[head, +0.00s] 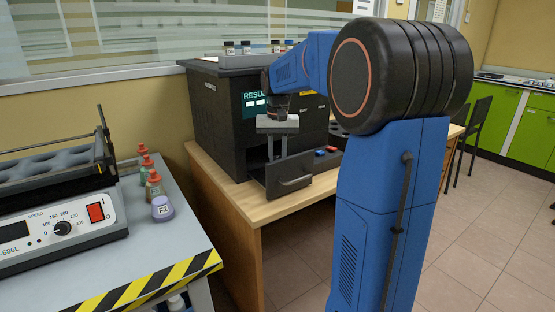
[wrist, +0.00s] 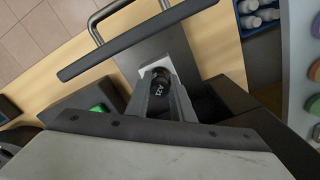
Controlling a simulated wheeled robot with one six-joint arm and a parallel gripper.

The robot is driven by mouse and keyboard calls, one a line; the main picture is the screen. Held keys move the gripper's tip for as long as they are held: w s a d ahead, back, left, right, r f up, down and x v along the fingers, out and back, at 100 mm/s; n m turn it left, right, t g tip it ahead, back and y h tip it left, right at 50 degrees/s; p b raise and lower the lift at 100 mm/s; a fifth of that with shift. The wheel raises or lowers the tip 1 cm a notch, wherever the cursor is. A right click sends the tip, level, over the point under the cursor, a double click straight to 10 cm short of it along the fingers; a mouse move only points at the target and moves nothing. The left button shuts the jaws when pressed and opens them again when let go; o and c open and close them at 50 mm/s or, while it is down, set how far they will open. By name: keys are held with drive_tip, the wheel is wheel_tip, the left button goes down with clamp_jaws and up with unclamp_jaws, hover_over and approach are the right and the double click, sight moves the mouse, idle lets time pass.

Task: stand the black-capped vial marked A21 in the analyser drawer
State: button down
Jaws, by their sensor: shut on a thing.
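My gripper (head: 271,140) points down over the pulled-out analyser drawer (head: 290,177) at the front of the black analyser (head: 222,125). In the wrist view my gripper (wrist: 160,92) is shut on the black-capped vial (wrist: 161,79), whose cap bears white marks that look like A21. The vial is seen from above, cap towards the camera. Its lower part is hidden, so I cannot tell whether it touches the drawer floor. The drawer's dark front edge (wrist: 130,42) and its handle show beyond the vial.
Several vials (head: 246,47) stand on top of the analyser. At left, a shaker (head: 60,225) and several small bottles (head: 153,184) stand on a grey bench.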

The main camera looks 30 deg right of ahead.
sight(277, 158)
drive_tip(key=c, duration=1.5)
unclamp_jaws()
drive_tip(key=shift+c, duration=0.2)
wheel_tip(277, 158, up, 12)
drive_tip(key=shift+n+t, duration=0.6)
drive_tip(key=shift+n, duration=0.2)
drive_tip(key=s+a, duration=0.2)
drive_tip(key=s+a+f, duration=0.1)
drive_tip(key=s, duration=0.2)
drive_tip(key=s+a, duration=0.2)
drive_tip(key=shift+s+a+f, duration=0.15)
drive_tip(key=shift+a+f, duration=0.1)
drive_tip(key=shift+a, duration=0.05)
drive_tip(key=s+a+f+n+t, duration=0.1)
drive_tip(key=s+a+f+n, duration=0.1)
drive_tip(key=s+a+f, duration=0.3)
drive_tip(key=s+a+f+n+t, duration=0.2)
drive_tip(key=s+a+f, duration=0.3)
drive_tip(key=s+f, duration=0.8)
drive_tip(key=s, duration=0.5)
drive_tip(key=shift+n+t, duration=0.3)
drive_tip(key=shift+n, duration=0.1)
